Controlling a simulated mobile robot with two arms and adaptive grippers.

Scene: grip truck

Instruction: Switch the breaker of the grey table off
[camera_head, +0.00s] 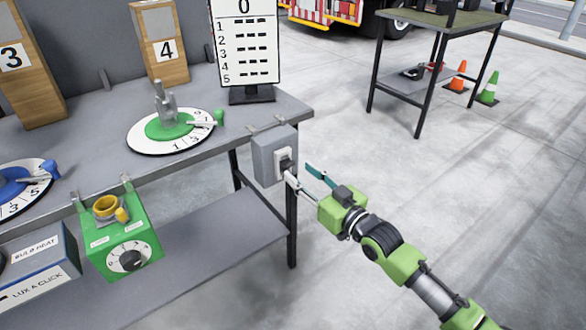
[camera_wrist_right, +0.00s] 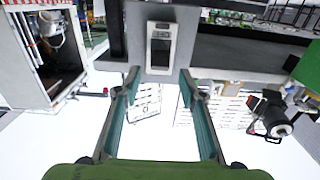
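The breaker is a grey box (camera_head: 266,158) on the right edge of the grey table (camera_head: 75,165). It carries a white switch plate with a dark rocker (camera_head: 286,164). My right gripper (camera_head: 303,174) comes in from the lower right, its fingers close to the switch side of the box. In the right wrist view the fingers (camera_wrist_right: 160,76) are spread apart with nothing between them. The white switch (camera_wrist_right: 160,45) lies ahead, centred between them on the grey box (camera_wrist_right: 181,62). I cannot tell whether a fingertip touches the box. My left gripper is not in view.
On the table are a white dial with a green centre (camera_head: 172,131), a blue dial (camera_head: 22,188), wooden blocks (camera_head: 160,42) and a number board (camera_head: 246,42). A green box (camera_head: 122,240) hangs in front. Another table (camera_head: 440,18) and cones stand behind. Floor at right is clear.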

